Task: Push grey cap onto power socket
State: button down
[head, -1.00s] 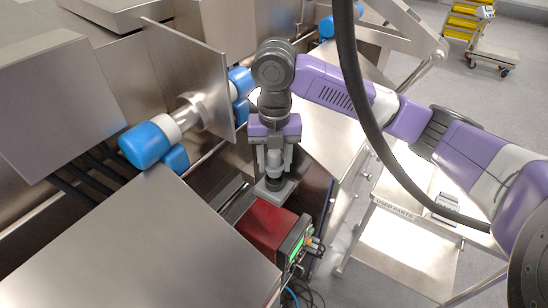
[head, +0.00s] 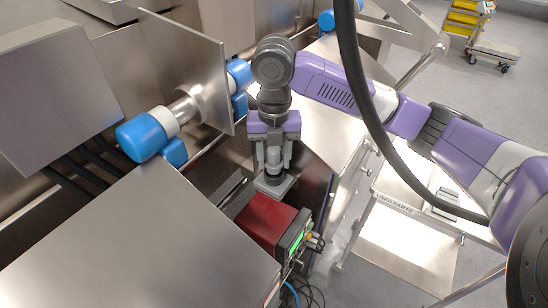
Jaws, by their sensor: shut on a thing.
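My gripper (head: 273,168) points straight down in the middle of the head view. Its fingers are shut on a grey piece (head: 273,187), which I take to be the grey cap. This piece shows as a flat grey square below the fingers, at the back edge of a red box (head: 267,222) with a green-lit screen. I cannot tell whether the cap touches anything beneath it. I cannot make out the power socket; the gripper and cap may hide it.
A wide steel cover (head: 140,245) fills the front left. A steel plate (head: 185,75) and blue-ended rollers (head: 143,138) stand behind it. Cables (head: 305,292) hang below the red box. A used parts tray (head: 415,225) is on the right. A thick black hose crosses in front of my arm.

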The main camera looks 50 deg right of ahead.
aim_at(273, 150)
jog(key=shift+f+b, duration=0.8)
jog(key=shift+f, duration=0.3)
jog(key=shift+f, duration=0.25)
jog(key=c, duration=0.7)
grip_release()
jog(key=shift+s+f, duration=0.1)
notch_tip(273, 150, up, 9)
jog(key=shift+f+b, duration=0.2)
jog(key=shift+b, duration=0.35)
jog(key=shift+w, duration=0.2)
